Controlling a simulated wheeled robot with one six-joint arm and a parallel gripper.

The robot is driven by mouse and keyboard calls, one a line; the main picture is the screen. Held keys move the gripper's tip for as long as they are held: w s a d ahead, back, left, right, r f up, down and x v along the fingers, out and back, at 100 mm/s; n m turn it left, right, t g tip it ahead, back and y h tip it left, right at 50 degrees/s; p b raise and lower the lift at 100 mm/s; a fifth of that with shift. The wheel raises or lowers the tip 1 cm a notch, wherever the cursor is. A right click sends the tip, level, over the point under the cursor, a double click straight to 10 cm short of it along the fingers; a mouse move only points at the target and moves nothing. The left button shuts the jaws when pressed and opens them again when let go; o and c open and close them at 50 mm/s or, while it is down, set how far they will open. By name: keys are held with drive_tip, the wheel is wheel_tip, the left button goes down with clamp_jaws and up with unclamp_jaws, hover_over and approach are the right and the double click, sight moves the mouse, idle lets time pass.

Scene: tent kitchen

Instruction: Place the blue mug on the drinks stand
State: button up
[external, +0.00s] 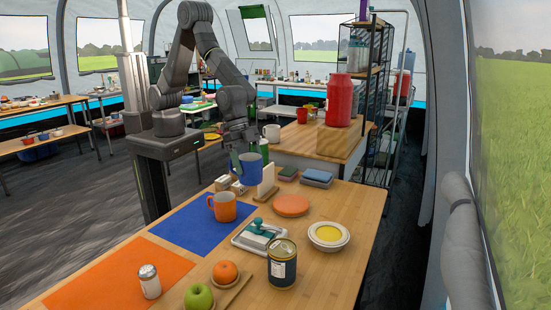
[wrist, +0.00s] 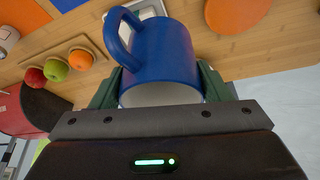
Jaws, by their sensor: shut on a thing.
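The blue mug (external: 249,171) is in my gripper (external: 243,158), just above the far end of the near wooden table. In the wrist view the blue mug (wrist: 166,52) sits between the two green fingers, with its handle at the upper left and its rim toward the palm. My gripper (wrist: 160,88) is shut on the mug's body. No label marks the drinks stand. A wooden side table (external: 290,146) behind holds a red jug (external: 338,100), a white mug (external: 271,133) and a red mug (external: 303,116), and may be it.
An orange mug (external: 222,206) stands on the blue mat (external: 192,228). A napkin holder (external: 267,182), folded cloths (external: 316,178), an orange disc (external: 291,205), a bowl (external: 328,236) and a can (external: 282,263) crowd the near table. A black shelf rack (external: 377,110) stands right of the side table.

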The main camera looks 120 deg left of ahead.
drive_tip(key=s+a+r+n+y+p, duration=0.15)
drive_tip(key=s+a, duration=0.25)
drive_tip(key=a, duration=0.7)
drive_tip(key=s+a+r+n+p, duration=0.2)
drive_tip(key=s+a+p, duration=0.1)
drive_tip(key=a, duration=0.8)
drive_tip(key=w+a+f+m+h+b, duration=0.15)
drive_tip(key=a+b, duration=0.25)
drive_tip(key=a, duration=2.3)
drive_tip(key=s+a+m+b, duration=0.2)
drive_tip(key=s+a, duration=0.4)
drive_tip(key=a, duration=0.5)
drive_tip(key=s+a+m+h+b, duration=0.1)
drive_tip(key=s+a+b, duration=0.1)
drive_tip(key=s+a, duration=0.65)
drive_tip(key=s+a+m+b, duration=0.2)
drive_tip(key=s+a+b, duration=0.1)
drive_tip(key=a, duration=1.1)
wheel_tip(320, 180, down, 9)
drive_tip(key=shift+w+d+r+p, duration=0.1)
drive_tip(key=shift+p, duration=1.15)
drive_tip(key=shift+f, duration=0.35)
drive_tip(key=shift+f, duration=0.1)
